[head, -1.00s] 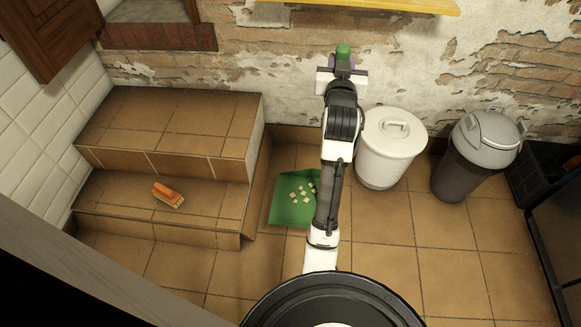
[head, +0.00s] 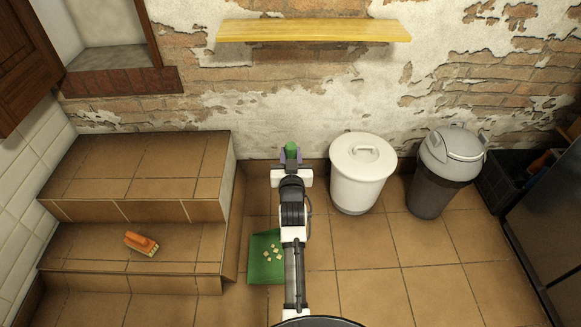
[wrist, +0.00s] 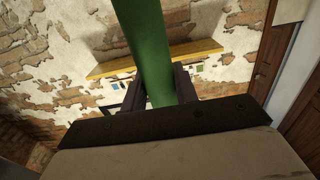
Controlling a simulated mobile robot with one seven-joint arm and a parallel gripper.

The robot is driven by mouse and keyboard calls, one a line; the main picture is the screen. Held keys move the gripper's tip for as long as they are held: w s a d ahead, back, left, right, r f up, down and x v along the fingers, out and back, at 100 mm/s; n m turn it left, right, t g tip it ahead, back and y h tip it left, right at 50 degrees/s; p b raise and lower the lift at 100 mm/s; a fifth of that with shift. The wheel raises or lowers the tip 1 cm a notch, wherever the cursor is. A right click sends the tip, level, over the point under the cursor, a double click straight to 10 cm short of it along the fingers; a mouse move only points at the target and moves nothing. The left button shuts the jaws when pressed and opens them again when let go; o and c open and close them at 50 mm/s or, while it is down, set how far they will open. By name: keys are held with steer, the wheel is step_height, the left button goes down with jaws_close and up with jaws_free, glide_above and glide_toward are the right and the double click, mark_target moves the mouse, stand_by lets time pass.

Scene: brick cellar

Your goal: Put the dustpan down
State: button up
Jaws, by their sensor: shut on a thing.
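The dustpan (head: 258,275) is green, with several pale cubes lying in its pan. In the head view its pan shows low, right of the steps and partly hidden by my arm. My gripper (head: 291,153) is shut on a green upright handle, whose top shows between the fingers. In the wrist view the green handle (wrist: 148,45) runs between the two dark fingers of my gripper (wrist: 161,88). The stretch between grip and pan is hidden by my arm. I cannot tell whether the pan touches the floor.
Tiled steps (head: 145,190) stand at the left, with an orange brush (head: 141,243) on the lower one. A white lidded bin (head: 362,180) and a grey bin (head: 440,175) stand right of my gripper. A yellow shelf (head: 312,31) is on the wall.

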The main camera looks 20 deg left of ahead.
steer(key=shift+f, duration=2.4)
steer(key=shift+f, duration=0.1)
steer(key=o, duration=1.1)
